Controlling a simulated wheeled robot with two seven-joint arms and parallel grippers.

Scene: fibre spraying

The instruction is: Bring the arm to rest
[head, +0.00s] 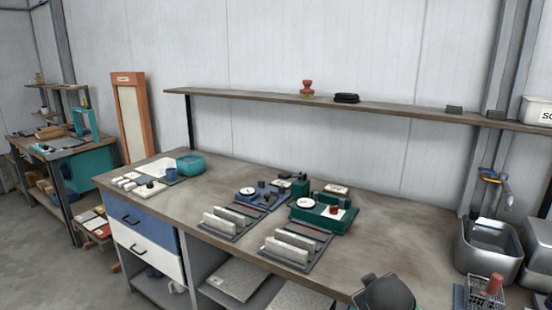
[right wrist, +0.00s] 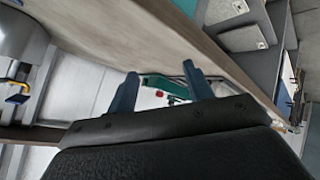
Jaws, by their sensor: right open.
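My right gripper (right wrist: 160,70) shows in the right wrist view with its two dark blue-grey fingers apart and nothing between them. The bench's brown edge (right wrist: 215,50) runs diagonally past the fingers. Beyond the fingertips, part of a green device with a red knob (right wrist: 171,99) shows at a distance. In the head view, a dark rounded part of my right arm (head: 385,292) shows at the bottom, by the front edge of the workbench (head: 400,225). My left gripper is in neither view.
A metal sink (head: 488,250) and wire basket (head: 485,294) are at right. A long shelf (head: 400,108) hangs above.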

